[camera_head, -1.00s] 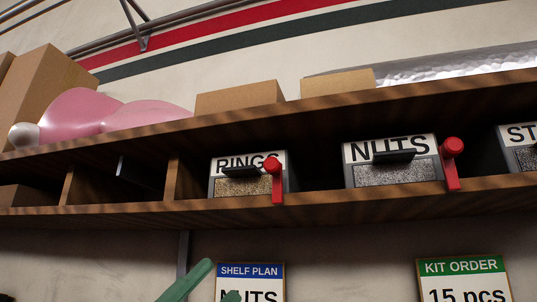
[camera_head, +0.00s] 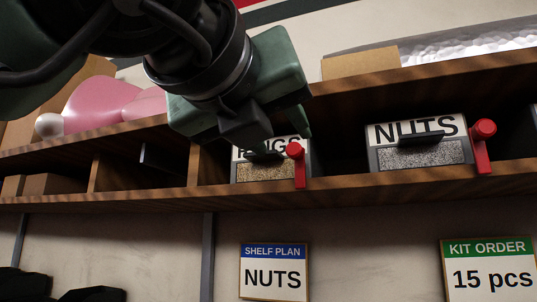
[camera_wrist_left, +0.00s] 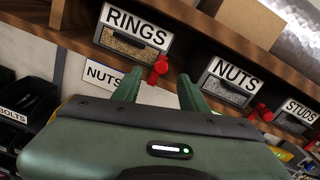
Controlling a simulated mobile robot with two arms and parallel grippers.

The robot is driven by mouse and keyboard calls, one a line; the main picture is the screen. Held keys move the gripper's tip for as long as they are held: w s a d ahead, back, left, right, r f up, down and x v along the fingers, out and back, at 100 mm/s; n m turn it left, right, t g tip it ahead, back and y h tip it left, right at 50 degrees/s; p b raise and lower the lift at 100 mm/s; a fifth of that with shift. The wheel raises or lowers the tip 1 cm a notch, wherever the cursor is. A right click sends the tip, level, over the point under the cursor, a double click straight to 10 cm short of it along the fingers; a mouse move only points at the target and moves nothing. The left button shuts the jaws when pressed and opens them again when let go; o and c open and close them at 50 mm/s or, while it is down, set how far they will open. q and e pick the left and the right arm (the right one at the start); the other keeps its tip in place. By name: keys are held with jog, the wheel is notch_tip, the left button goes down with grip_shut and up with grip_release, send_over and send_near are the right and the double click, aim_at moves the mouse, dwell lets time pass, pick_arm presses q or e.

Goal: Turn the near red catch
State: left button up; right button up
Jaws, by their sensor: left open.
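A red catch (camera_head: 297,163) sits at the right front edge of the RINGS box (camera_head: 250,172), its arm hanging down. A second red catch (camera_head: 482,146) hangs at the right of the NUTS box (camera_head: 420,155). My left gripper (camera_head: 285,135) is above and in front of the RINGS box, hiding part of its label. Its fingers are apart and empty. In the left wrist view the RINGS catch (camera_wrist_left: 158,70) appears between the fingertips (camera_wrist_left: 160,76); I cannot tell whether they touch it. My right gripper is not in view.
The boxes stand in a wooden shelf (camera_head: 350,180) with a board above them. A STUDS box (camera_wrist_left: 297,112) is farther right. Cardboard boxes (camera_head: 360,60) and a pink object (camera_head: 100,105) lie on top. A SHELF PLAN sign (camera_head: 273,272) and KIT ORDER sign (camera_head: 490,272) hang below.

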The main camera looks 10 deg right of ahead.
aim_at(293, 150)
pick_arm(q)
jog(key=p+x, duration=0.2)
jog(key=x, duration=0.2)
jog(key=shift+w+d+r, duration=0.1)
jog(key=shift+w+d, duration=0.15)
jog(key=shift+w, duration=0.1)
jog(key=shift+w+d+p, duration=0.4)
jog(key=shift+w+p, duration=0.05)
jog(key=shift+w, duration=0.05)
jog(key=shift+f, duration=0.2)
grip_shut()
